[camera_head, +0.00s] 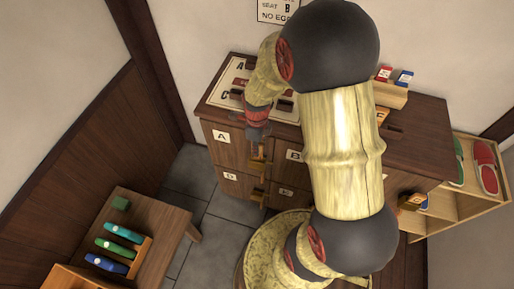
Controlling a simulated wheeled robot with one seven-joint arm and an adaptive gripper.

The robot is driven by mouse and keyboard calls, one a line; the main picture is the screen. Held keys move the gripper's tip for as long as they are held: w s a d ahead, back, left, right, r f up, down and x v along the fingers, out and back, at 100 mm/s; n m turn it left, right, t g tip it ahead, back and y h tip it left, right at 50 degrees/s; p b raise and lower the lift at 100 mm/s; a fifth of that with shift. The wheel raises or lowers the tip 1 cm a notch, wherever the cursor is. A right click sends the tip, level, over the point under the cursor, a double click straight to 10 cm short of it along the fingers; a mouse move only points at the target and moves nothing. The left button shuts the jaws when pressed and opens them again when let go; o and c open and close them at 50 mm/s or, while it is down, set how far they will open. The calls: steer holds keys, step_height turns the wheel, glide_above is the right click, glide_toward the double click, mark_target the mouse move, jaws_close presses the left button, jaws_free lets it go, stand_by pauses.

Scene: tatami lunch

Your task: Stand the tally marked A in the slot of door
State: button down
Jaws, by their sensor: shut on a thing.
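My gripper (258,143) points down in front of the cabinet, at the right edge of the door labelled A (221,136). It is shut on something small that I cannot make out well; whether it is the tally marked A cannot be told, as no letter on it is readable. A small wooden block (260,164) shows just under the fingertips, by the edge of door A. Whether it is the held piece or a fitting of the door is unclear. A similar block (258,194) sits lower, by the door labelled D (230,177). The slot of door A is not distinguishable.
The wooden cabinet (425,120) has a lettered white board (217,95) with dark blocks on top. My arm hides its middle. A shoe shelf (460,203) with slippers stands right. A low bench (165,212) with coloured items is at lower left. Grey floor tiles (190,175) between are clear.

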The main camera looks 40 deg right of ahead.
steer(key=shift+f, duration=0.3)
stand_by(0.4)
steer(key=shift+f+b, duration=0.35)
steer(key=shift+f, duration=0.3)
steer(key=shift+f+b, duration=0.3)
steer(key=shift+f, duration=0.15)
steer(key=shift+f, duration=0.1)
stand_by(0.4)
steer(key=shift+f+b, duration=0.45)
steer(key=shift+f, duration=0.2)
steer(key=shift+s+f, duration=0.1)
steer(key=shift+s, duration=0.1)
